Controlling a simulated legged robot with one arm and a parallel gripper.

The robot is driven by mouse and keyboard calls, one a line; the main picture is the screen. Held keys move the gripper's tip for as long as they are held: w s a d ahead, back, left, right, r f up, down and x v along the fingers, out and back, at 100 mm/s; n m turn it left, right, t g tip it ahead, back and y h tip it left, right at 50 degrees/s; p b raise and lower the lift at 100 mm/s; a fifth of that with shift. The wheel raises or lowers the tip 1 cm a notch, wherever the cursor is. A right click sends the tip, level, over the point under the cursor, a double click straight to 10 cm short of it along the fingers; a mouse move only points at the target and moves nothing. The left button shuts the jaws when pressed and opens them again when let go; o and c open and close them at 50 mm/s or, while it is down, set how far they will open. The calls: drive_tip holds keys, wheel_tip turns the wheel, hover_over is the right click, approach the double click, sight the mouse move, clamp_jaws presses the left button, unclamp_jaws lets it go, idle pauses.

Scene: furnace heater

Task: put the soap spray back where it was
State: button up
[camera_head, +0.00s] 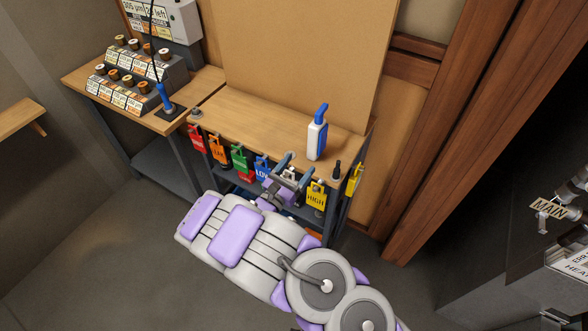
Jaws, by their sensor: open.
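The soap spray (317,137), a white bottle with a blue top, stands upright on the wooden bench top (262,128), toward its right end. My gripper (288,169) is at the bench's front edge, left of the bottle and apart from it. Its jaws are open and look empty. My arm comes up from the lower right and hides part of the bench's lower shelf.
Coloured tags (239,158) hang along the bench's front edge, and a small dark bottle (337,170) stands near its right corner. A side table (142,92) at left holds tiered spool racks (125,85) and a blue-handled tool (164,97). The bench top's middle is clear.

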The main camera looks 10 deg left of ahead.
drive_tip(key=shift+v, duration=0.8)
drive_tip(key=shift+a, duration=0.1)
drive_tip(key=s+d+r+m+g+h, duration=0.2)
drive_tip(key=d+r+m+g+h, duration=0.35)
drive_tip(key=d, duration=0.65)
drive_tip(key=s+d+r+m+g+h, duration=0.3)
drive_tip(key=d+r+m+g, duration=0.4)
drive_tip(key=d, duration=0.5)
drive_tip(key=s+d+r+m+g+y, duration=0.1)
drive_tip(key=s+d+r+m+g, duration=0.2)
drive_tip(key=s+d+m+g, duration=0.4)
drive_tip(key=s+d+m+g+y, duration=0.3)
drive_tip(key=s+m+y, duration=0.35)
drive_tip(key=s, duration=0.85)
drive_tip(key=s+a+r+m+t+y, duration=0.1)
drive_tip(key=s+a+m+t+y, duration=0.1)
drive_tip(key=s+a+m+y, duration=0.3)
drive_tip(key=s+a+y, duration=0.4)
drive_tip(key=s, duration=0.1)
drive_tip(key=shift+a, duration=0.4)
